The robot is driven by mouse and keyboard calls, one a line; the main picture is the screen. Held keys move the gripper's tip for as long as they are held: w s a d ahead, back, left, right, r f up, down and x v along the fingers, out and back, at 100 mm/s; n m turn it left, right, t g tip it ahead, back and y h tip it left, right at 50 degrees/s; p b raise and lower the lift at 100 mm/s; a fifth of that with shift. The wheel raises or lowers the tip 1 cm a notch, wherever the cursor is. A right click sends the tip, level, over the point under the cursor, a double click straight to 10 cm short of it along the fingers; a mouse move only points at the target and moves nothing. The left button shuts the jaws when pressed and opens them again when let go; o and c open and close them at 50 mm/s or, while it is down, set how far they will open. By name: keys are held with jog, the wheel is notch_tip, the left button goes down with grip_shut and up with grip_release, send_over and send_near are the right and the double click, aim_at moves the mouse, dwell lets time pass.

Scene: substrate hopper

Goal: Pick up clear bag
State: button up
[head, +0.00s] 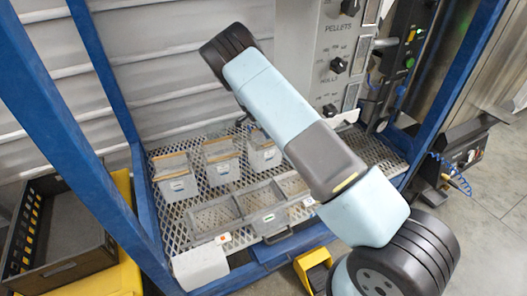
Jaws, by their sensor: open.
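I cannot make out a clear bag for certain. Three pale grey, label-bearing containers with tan top edges stand in the back row on the mesh shelf: the left one (176,178), the middle one (221,160) and the right one (264,152). Whether any of them is or holds a clear bag is too small to tell. A plain whitish block-like object (201,264) sits at the shelf's front left corner. My arm reaches from the lower right to the upper left above the shelf. My gripper does not show; my arm may hide it.
Open grey bins (263,222) form the front row on the mesh shelf (170,217). Blue posts (62,130) frame the shelf. A control panel (337,55) with knobs stands behind. A dark tray (62,235) on a yellow base is at left. Grey floor lies at right.

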jog(key=shift+f, duration=0.25)
dwell(0.4)
jog(key=shift+c, duration=0.3)
grip_shut()
jog(key=shift+s, duration=0.1)
